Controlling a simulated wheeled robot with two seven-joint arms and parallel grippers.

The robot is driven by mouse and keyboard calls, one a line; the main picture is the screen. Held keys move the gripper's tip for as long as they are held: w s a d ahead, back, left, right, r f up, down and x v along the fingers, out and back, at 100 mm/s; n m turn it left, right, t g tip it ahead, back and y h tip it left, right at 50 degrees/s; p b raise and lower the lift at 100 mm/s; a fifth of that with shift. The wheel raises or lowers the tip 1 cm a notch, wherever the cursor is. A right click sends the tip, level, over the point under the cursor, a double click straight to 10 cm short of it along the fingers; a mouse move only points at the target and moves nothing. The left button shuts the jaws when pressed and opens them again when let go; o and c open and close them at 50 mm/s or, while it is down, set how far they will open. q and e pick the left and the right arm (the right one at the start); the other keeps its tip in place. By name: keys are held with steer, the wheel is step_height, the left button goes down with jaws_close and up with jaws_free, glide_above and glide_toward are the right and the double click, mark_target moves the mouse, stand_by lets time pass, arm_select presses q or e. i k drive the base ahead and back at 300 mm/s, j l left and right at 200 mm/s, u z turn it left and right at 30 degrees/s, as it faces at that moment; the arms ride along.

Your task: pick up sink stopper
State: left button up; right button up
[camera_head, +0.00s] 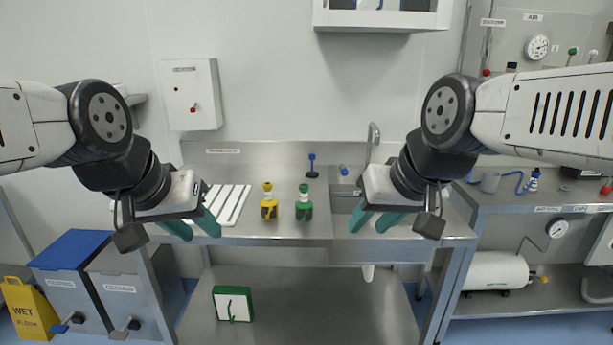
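A small blue-handled piece with a dark round base (312,167), which looks like the sink stopper, stands upright on the steel counter at the back, just left of the sink. My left gripper (192,227) is open and empty at the counter's left front, well to the left of the stopper. My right gripper (374,223) is open and empty, to the right of and nearer than the stopper. It hides part of the sink (345,203).
A yellow-and-black bottle (268,203) and a green one (304,204) stand on the counter (285,232) between my grippers. A white ribbed drainer (233,204) lies left of them. A faucet (372,140) rises behind the sink, with a small blue item (344,171) nearby.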

mark_target(312, 174)
steer(key=i+l+u, duration=0.2)
steer(key=i, duration=0.3)
steer(key=i+l+u, duration=0.15)
steer(key=i, duration=0.35)
